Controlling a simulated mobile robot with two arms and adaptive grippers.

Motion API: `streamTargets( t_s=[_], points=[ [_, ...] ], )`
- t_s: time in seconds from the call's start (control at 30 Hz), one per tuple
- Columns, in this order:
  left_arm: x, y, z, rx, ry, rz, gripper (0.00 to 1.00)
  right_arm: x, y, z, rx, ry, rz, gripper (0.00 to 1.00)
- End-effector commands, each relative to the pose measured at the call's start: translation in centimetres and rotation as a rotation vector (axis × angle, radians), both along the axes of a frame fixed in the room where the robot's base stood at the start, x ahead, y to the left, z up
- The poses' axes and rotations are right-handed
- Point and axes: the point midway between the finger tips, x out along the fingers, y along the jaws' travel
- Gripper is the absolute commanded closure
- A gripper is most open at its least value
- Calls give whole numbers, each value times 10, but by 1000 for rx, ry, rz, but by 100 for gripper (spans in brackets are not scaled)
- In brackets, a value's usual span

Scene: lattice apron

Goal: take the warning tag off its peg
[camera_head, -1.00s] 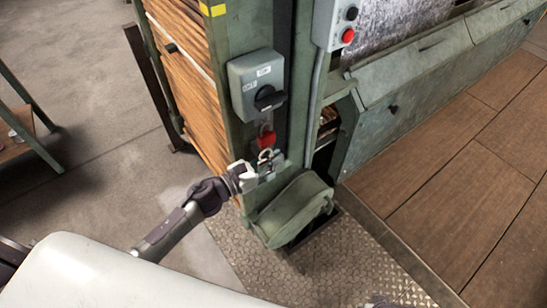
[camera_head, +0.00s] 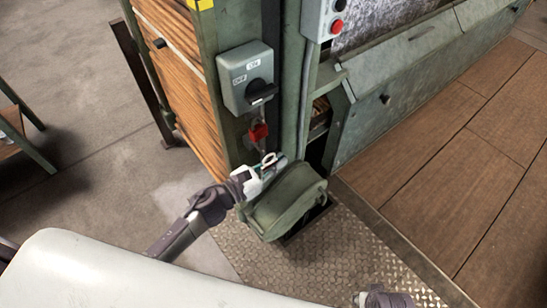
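A small red piece (camera_head: 259,132) hangs below the grey switch box (camera_head: 246,78) on the green machine column. It is too small to tell whether it is the warning tag or a lock. Just below it, a small pale loop (camera_head: 268,159) shows at the column's face. The peg cannot be made out. My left gripper (camera_head: 268,170) is at the column, below the red piece and right by the loop. Its fingers are too small to tell open from shut, or whether they touch the loop. My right gripper (camera_head: 385,298) shows only partly at the bottom edge.
A rounded green housing (camera_head: 285,203) stands low on the column, just below my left gripper. A control box (camera_head: 325,18) with a red button is above right. Tread plate (camera_head: 330,250) and open floor lie in front.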

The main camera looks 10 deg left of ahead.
Motion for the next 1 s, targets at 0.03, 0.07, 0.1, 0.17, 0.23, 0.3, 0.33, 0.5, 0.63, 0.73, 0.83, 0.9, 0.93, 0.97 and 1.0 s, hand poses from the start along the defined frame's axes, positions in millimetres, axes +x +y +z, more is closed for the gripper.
streamTargets(
  t_s=[0.03, 0.07, 0.1, 0.17, 0.23, 0.3, 0.33, 0.5, 0.63, 0.73, 0.83, 0.9, 0.93, 0.97, 1.0],
  points=[
    [-2, -3, 0, -1, 0, 0, 100, 0, 0, -1, 0, 2, 0, 60],
    [-3, -4, 0, -1, 0, -1, 100, -1, 0, -2, -1, 4, 0, 60],
    [-4, -6, 0, -2, 0, -1, 100, -1, 0, -3, -1, 6, 0, 60],
    [-6, -8, 0, -2, 1, -1, 100, -2, 0, -4, -1, 8, 0, 60],
    [-9, -11, 0, -1, 1, -2, 100, -2, 0, -4, -1, 8, 0, 60],
    [-11, -14, 0, -1, 1, -2, 100, -2, 0, -3, -1, 7, 0, 60],
    [-11, -15, 0, -1, 1, -2, 100, -2, 0, -3, -1, 7, 0, 60],
    [-16, -21, 0, -2, 0, -1, 100, -1, 0, -3, 0, 5, 1, 60],
    [-21, -26, 0, -2, 1, -1, 100, -1, 0, -3, 0, 4, 1, 60],
    [-24, -30, 0, -2, 1, -1, 100, -1, 0, -3, 0, 4, 1, 60],
    [-27, -34, 0, -1, 0, -1, 100, -1, 1, -3, 0, 3, 1, 60],
    [-29, -37, 0, -2, 0, -1, 100, -2, 1, -2, 0, 4, 1, 60],
    [-30, -38, 0, -2, 0, -1, 100, -2, 1, -2, 1, 5, 1, 60],
    [-30, -39, 0, -2, 0, -1, 100, -2, 1, -3, 1, 5, 1, 60],
    [-32, -40, 0, -2, 1, 0, 100, -3, 1, -2, 1, 6, 1, 60]
  ],
)
